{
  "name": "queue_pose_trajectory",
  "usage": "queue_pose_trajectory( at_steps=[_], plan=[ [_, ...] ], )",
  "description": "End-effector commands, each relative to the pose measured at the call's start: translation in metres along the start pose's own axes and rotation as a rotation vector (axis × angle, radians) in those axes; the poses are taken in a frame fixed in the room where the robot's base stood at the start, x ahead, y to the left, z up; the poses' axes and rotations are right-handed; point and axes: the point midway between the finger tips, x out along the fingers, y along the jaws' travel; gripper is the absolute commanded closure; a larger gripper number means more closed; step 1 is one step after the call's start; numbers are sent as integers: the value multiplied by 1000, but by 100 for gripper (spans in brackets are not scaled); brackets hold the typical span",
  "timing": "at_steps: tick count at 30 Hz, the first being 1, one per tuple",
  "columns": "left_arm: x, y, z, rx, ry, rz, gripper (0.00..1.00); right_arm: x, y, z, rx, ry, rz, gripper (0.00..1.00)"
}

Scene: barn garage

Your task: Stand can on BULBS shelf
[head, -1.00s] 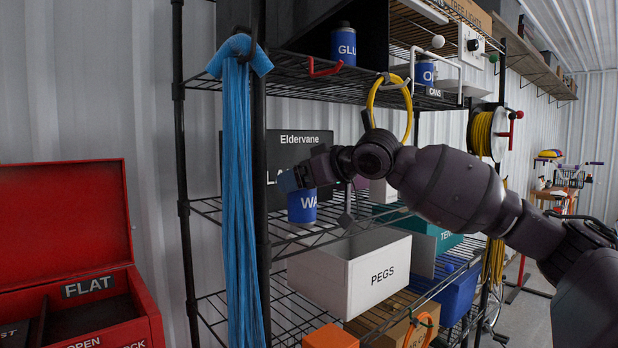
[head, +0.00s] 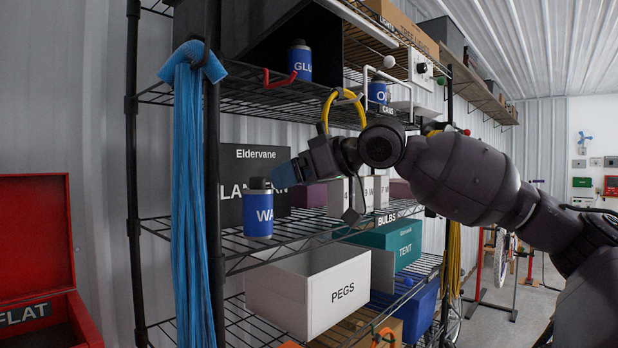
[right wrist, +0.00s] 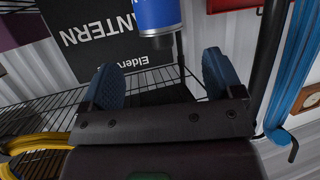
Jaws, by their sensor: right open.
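The blue can (head: 258,215) with a dark cap and white letters "WA" stands upright on the wire shelf (head: 237,262) that carries the BULBS label (head: 387,222). My right gripper (head: 285,176) is just right of the can's top. In the right wrist view my right gripper (right wrist: 163,70) has its two blue fingers wide apart with nothing between them. The can also shows in that view (right wrist: 158,14), just beyond the fingertips and apart from them. My left gripper is in neither view.
A dark Eldervane lantern box (head: 232,165) stands behind the can. A white PEGS bin (head: 335,293) is on the shelf below. Blue straps (head: 187,200) hang at the front left post. A yellow ring (head: 327,108) hangs near my right wrist. A GLUE can (head: 300,62) stands above.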

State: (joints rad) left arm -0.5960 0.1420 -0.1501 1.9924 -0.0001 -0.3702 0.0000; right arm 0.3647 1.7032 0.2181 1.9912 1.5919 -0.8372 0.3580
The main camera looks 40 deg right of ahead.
Motion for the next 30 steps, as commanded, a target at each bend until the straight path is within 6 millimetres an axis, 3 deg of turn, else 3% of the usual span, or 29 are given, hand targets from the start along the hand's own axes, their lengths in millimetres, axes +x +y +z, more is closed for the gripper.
queue_pose_trajectory(
  at_steps=[13, 30],
  plan=[
    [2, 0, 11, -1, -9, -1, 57, -25, 0, 0, -1, -1, -1, 14],
    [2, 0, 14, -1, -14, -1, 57, -26, 0, 0, -1, -1, 0, 14]
  ],
)
